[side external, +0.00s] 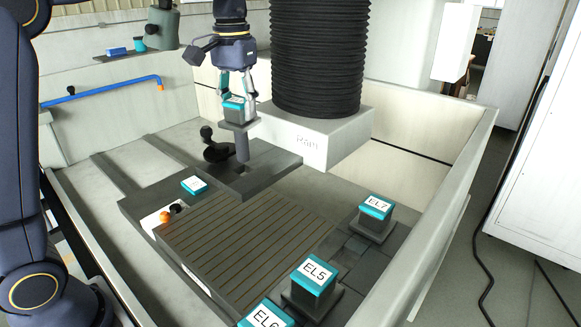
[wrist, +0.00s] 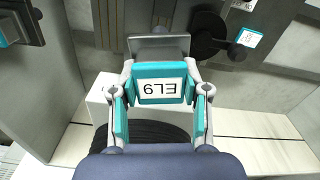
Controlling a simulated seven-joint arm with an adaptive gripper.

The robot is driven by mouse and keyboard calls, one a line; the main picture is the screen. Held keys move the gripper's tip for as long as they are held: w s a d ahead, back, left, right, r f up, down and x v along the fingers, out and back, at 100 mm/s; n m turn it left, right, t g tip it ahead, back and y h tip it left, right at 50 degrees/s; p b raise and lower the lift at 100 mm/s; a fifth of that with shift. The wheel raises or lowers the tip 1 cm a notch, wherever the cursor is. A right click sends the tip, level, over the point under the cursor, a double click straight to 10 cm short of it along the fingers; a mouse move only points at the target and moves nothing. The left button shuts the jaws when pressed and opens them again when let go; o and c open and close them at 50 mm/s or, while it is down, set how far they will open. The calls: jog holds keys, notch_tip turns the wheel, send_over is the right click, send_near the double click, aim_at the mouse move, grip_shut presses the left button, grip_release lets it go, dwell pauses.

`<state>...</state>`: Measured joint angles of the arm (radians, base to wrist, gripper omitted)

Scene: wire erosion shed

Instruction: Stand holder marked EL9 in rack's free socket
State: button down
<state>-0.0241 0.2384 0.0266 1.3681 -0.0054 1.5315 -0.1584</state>
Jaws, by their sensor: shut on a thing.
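The holder marked EL9 (wrist: 162,88) has a teal-edged head with a white label, upside down in the wrist view. In the side view, its grey flange (side external: 239,126) and shank (side external: 242,150) point down, roughly upright. My gripper (side external: 237,103) is shut on its head, one finger on each side. The shank is over the dark clamp block (side external: 265,178); whether its tip is clear of the block's opening I cannot tell. The rack (side external: 385,246) carries holders EL7 (side external: 375,207), EL5 (side external: 314,276) and EL6 (side external: 265,317). An empty-looking place (side external: 352,247) lies between EL7 and EL5.
A black-knobbed lever (side external: 216,150) stands by the block; it shows in the wrist view (wrist: 207,38). The ram (side external: 318,135) with black bellows is close behind my gripper. Tank walls (side external: 440,220) enclose the work.

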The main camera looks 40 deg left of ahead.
jog(key=s+d+f+m, duration=0.1)
jog(key=s+d, duration=0.1)
jog(key=d, duration=1.2)
jog(key=s+d+f+m, duration=0.1)
jog(key=s+d, duration=0.2)
jog(key=d, duration=1.2)
jog(key=shift+s+d+f, duration=0.15)
jog(key=shift+f, duration=0.4)
jog(key=shift+f, duration=0.95)
jog(key=shift+f, duration=1.4)
